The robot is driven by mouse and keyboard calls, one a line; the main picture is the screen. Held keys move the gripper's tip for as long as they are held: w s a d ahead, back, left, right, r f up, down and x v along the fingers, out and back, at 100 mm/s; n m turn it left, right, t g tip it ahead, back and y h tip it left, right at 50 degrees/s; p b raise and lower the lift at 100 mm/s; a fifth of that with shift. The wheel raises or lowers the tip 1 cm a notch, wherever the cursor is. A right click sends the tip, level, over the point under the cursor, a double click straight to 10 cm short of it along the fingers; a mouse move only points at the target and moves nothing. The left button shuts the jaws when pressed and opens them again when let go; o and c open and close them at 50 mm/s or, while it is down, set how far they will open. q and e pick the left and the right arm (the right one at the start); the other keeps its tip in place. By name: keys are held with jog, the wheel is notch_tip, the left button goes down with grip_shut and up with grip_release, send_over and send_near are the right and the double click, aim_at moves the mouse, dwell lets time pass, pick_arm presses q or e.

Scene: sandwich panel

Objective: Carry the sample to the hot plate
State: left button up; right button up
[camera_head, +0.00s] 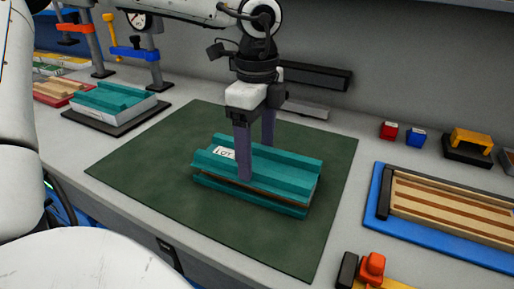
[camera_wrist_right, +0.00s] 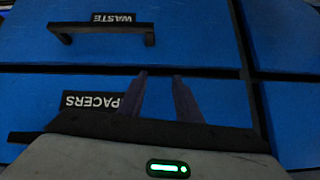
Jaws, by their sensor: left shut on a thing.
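The sample (camera_head: 285,173) is a teal corrugated panel in layers, with a brown layer showing between teal sheets and a white label on top. It is over the green mat (camera_head: 140,190); I cannot tell whether it touches the mat. My left gripper (camera_head: 256,160) comes down from above with its purple fingers astride the panel and is shut on it. My right gripper (camera_wrist_right: 158,95) shows in the right wrist view, with its fingers apart and nothing between them. I cannot tell for sure which thing is the hot plate.
A black plate (camera_head: 92,128) at left carries a white block with a teal corrugated top (camera_head: 107,98). A blue tray (camera_head: 376,205) with wooden strips lies at right. Blue drawers (camera_wrist_right: 200,35) show in the right wrist view.

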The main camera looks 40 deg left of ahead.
aim_at(257, 163)
pick_arm(q)
jog(key=shift+r, duration=0.1)
jog(key=shift+r+p, duration=0.5)
jog(key=shift+r, duration=0.4)
jog(key=shift+r+p, duration=0.65)
jog(key=shift+r, duration=0.6)
jog(key=shift+r+p, duration=0.45)
jog(key=shift+r, duration=0.35)
notch_tip(257, 163, up, 5)
jog(key=p, duration=0.2)
jog(key=shift+f+p, duration=0.2)
jog(key=shift+p, duration=0.1)
